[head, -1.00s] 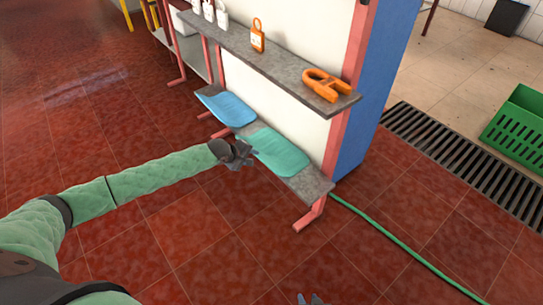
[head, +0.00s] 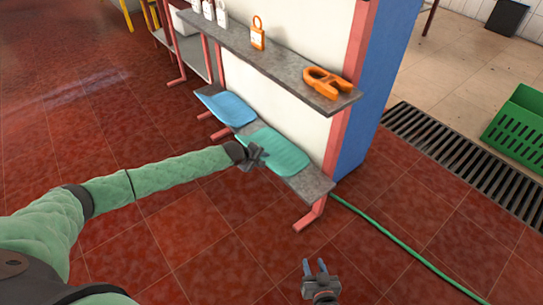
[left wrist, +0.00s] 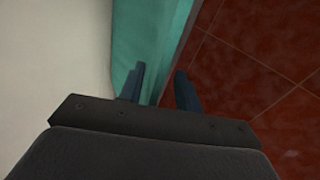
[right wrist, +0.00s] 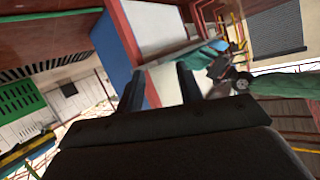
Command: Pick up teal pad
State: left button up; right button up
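The teal pad (head: 278,151) lies on the lower grey shelf, right of a blue pad (head: 228,108). My left gripper (head: 258,156) is at the pad's front left edge. In the left wrist view the left gripper's fingers (left wrist: 160,88) are apart, with the edge of the teal pad (left wrist: 152,45) running between them; I cannot tell if they touch it. My right gripper (head: 315,266) is open and empty above the red floor, and its spread fingers (right wrist: 188,85) show in the right wrist view.
The upper grey shelf (head: 270,66) overhangs the pads and carries an orange clamp (head: 327,83) and an orange tag (head: 258,33). A green hose (head: 400,244) lies on the floor. A green crate (head: 518,128) stands at right.

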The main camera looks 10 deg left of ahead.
pick_arm(q)
jog(key=shift+w+d+f, duration=0.1)
jog(key=shift+w+f, duration=0.05)
jog(key=shift+f, duration=0.05)
jog(key=shift+c, duration=0.4)
grip_shut()
